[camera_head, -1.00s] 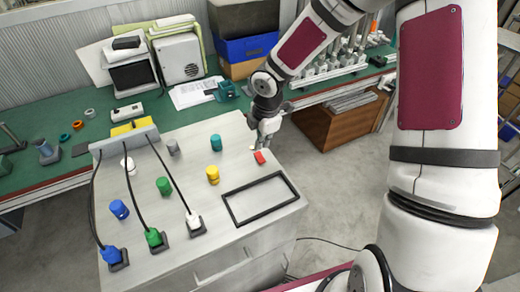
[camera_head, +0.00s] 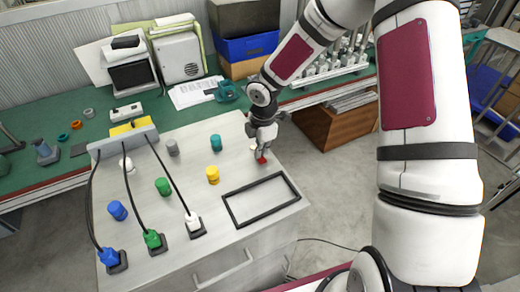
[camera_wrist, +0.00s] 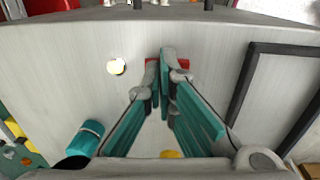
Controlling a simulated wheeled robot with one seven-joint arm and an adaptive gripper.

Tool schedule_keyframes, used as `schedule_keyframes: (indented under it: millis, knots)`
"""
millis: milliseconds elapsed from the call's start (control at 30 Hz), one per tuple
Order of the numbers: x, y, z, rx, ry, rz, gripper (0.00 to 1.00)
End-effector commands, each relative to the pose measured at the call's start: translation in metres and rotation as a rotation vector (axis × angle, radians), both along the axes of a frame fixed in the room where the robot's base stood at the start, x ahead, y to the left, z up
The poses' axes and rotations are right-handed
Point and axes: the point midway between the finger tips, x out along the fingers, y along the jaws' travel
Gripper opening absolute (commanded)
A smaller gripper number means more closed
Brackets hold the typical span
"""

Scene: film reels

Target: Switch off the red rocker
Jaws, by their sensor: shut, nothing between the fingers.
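The red rocker (camera_head: 261,160) is a small red block on the far right part of the light grey console top (camera_head: 240,240), partly hidden by my gripper in the head view. My gripper (camera_head: 260,151) is right above it, pointing down, with its fingers shut and empty.
A round pale lamp (camera_wrist: 116,66) lies left of the rocker in the wrist view. A teal cylinder (camera_head: 215,142), a yellow cylinder (camera_head: 213,175) and a black rectangular frame (camera_head: 262,199) are nearby. Black cables (camera_head: 180,180) run across the console's left part.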

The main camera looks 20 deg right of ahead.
Motion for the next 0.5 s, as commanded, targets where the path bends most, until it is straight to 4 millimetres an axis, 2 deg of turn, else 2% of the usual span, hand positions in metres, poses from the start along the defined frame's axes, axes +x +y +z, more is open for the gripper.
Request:
schedule_keyframes:
  millis: [33, 500]
  knots:
    - [0.007, 0.0, -0.007, -0.004, 0.031, -0.001, 0.0]
    - [-0.01, -0.002, -0.005, -0.006, 0.034, 0.001, 0.0]
